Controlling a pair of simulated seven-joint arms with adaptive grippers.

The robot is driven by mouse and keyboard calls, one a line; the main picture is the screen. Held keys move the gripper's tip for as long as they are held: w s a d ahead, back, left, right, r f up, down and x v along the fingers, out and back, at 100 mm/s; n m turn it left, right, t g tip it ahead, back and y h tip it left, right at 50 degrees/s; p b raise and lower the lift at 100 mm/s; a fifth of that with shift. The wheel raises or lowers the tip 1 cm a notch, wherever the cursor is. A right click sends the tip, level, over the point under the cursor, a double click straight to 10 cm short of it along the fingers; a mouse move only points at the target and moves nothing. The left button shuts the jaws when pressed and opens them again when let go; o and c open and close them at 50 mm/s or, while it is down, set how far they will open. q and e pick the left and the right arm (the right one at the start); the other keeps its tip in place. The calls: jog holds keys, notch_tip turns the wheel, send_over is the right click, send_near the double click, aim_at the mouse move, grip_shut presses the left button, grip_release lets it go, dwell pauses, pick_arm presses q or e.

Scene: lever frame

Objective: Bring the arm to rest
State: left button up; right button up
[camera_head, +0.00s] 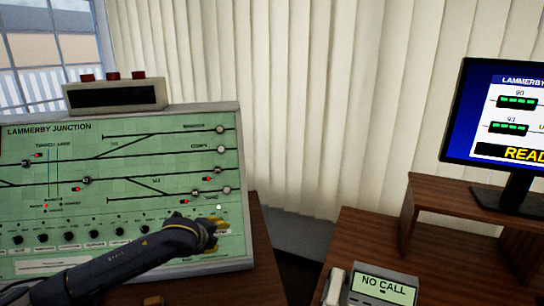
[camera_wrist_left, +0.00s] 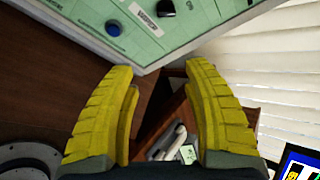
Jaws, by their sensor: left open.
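My left gripper (camera_head: 216,232) is in front of the lower right part of the green track panel (camera_head: 105,145), its arm coming in from the lower left. In the left wrist view its two yellow fingers (camera_wrist_left: 163,110) stand wide apart with nothing between them. The panel's lower edge (camera_wrist_left: 150,65) shows just beyond the fingertips, with a blue button (camera_wrist_left: 113,29) and a black knob (camera_wrist_left: 165,8). In the head view the gripper hides part of the panel's lower right. I cannot tell whether it touches the panel. My right gripper is in neither view.
A grey box with red lamps (camera_head: 115,95) stands on top of the panel. A phone with a "NO CALL" display (camera_head: 383,287) sits on the right desk. A monitor (camera_head: 505,115) stands on a wooden shelf (camera_head: 470,200). A dark gap separates the desks.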

pick_arm(q)
jog(key=s+d+f+n, duration=0.35)
jog(key=s+f, duration=0.25)
jog(key=s, duration=0.2)
jog(key=s+d+f+n, duration=0.35)
jog(key=s+f, duration=0.25)
jog(key=s, duration=0.3)
jog(key=s+a+f+n+g+y, duration=0.1)
jog(key=s+a+f+n+y, duration=0.15)
jog(key=s+a, duration=0.5)
jog(key=s+a+f+n+g+y, duration=0.15)
jog(key=s+a+n, duration=0.25)
jog(key=s, duration=0.6)
jog(key=s+a+f+n+g+y, duration=0.1)
jog(key=s+a+f+n+y, duration=0.3)
jog(key=s, duration=0.5)
jog(key=s+d+f+g+h, duration=0.1)
jog(key=d+f+h, duration=0.1)
jog(key=f, duration=1.3)
jog(key=s+d+f+g+h, duration=0.1)
jog(key=d+f+h, duration=0.15)
jog(key=f, duration=1.25)
jog(key=s+f+n+g+h, duration=0.1)
jog(key=s+f+n+g, duration=0.1)
jog(key=s+f, duration=1.8)
jog(key=shift+s+f+n+g+h, duration=0.35)
jog(key=shift+s+g, duration=0.3)
jog(key=shift+s, duration=0.4)
